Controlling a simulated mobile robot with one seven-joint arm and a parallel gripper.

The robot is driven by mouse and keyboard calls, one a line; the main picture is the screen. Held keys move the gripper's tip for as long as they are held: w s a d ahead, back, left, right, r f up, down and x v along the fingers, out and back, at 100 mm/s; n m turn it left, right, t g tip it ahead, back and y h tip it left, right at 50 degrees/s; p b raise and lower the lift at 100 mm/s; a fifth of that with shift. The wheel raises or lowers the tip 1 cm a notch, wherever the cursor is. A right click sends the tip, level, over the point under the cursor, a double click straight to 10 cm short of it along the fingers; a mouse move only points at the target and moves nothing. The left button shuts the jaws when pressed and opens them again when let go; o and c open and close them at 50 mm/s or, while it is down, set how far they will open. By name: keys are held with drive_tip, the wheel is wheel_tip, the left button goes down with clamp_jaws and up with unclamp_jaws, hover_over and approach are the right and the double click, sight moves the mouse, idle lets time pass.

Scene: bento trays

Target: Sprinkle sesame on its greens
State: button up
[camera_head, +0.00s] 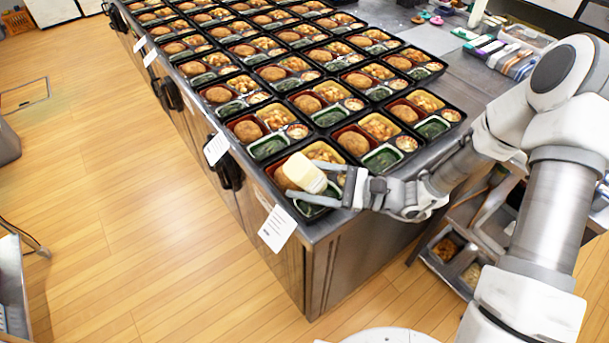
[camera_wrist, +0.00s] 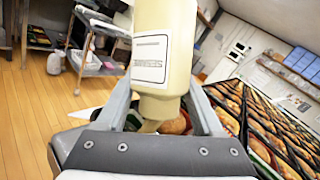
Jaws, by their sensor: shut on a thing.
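My gripper (camera_head: 335,180) is shut on a cream-coloured bottle (camera_head: 306,172) with a white label, and holds it over the bento tray (camera_head: 284,203) at the near corner of the counter. In the wrist view the bottle (camera_wrist: 163,60) stands between the two fingers, with its narrower neck end pointing down. The greens (camera_head: 316,199) in that tray show partly below the bottle and gripper. The tray's round brown piece is mostly hidden behind the bottle. I cannot see any sesame falling.
Several rows of filled bento trays (camera_head: 270,74) cover the steel counter (camera_head: 330,222). White paper tags (camera_head: 277,228) hang on its left side. Containers (camera_head: 498,55) stand at the far right. A lower shelf holds food bins (camera_head: 449,247). The wooden floor at left is mostly clear.

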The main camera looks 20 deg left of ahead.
drive_tip(key=shift+r, duration=0.15)
drive_tip(key=shift+r+p, duration=1.45)
drive_tip(key=shift+r, duration=0.3)
wheel_tip(320, 180, up, 7)
drive_tip(key=p, duration=0.6)
